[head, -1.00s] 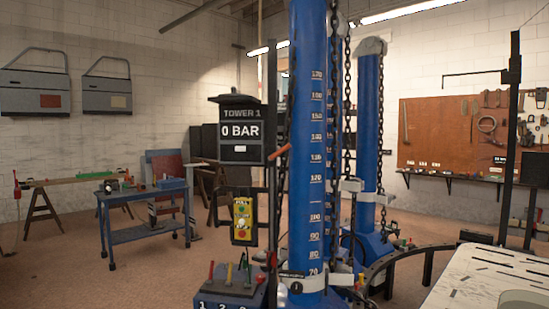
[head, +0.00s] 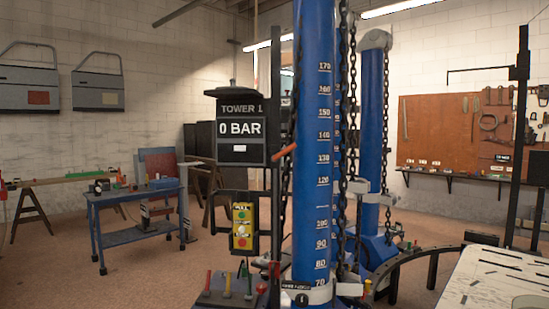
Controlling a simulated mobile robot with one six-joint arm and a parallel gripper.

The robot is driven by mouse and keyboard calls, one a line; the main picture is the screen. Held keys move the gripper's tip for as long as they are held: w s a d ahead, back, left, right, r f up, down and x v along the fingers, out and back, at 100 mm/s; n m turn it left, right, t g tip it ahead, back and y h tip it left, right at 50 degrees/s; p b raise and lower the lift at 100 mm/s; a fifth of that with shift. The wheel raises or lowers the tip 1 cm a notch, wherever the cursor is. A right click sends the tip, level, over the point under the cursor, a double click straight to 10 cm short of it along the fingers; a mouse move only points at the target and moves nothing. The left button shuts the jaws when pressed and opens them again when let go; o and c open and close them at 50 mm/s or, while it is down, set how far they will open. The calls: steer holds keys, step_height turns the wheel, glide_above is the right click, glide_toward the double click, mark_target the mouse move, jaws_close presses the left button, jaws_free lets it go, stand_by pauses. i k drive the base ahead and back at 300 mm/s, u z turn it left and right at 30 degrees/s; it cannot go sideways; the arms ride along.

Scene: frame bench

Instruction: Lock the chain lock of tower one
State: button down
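Tower one is the near blue column (head: 312,150) with a height scale on its face. A black sign box (head: 240,128) reading "TOWER 1" and "0 BAR" stands at its left. Dark chains (head: 339,150) hang along the column's right side. A white collar (head: 318,294) wraps the column's foot, with a small dark label and a round black spot that may be the chain lock; I cannot tell if it is locked. An orange-red handle (head: 284,152) sticks out beside the sign box. My gripper is not in view.
A yellow button pendant (head: 243,227) hangs below the sign, above a lever box (head: 230,294). A second blue tower (head: 371,130) stands behind. A pale slotted bench (head: 490,285) fills the lower right. A blue cart (head: 140,210) stands left; floor between is clear.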

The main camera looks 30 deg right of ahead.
mark_target(274, 158)
steer(key=u, duration=0.45)
steer(key=i, duration=0.9)
steer(key=u, duration=0.15)
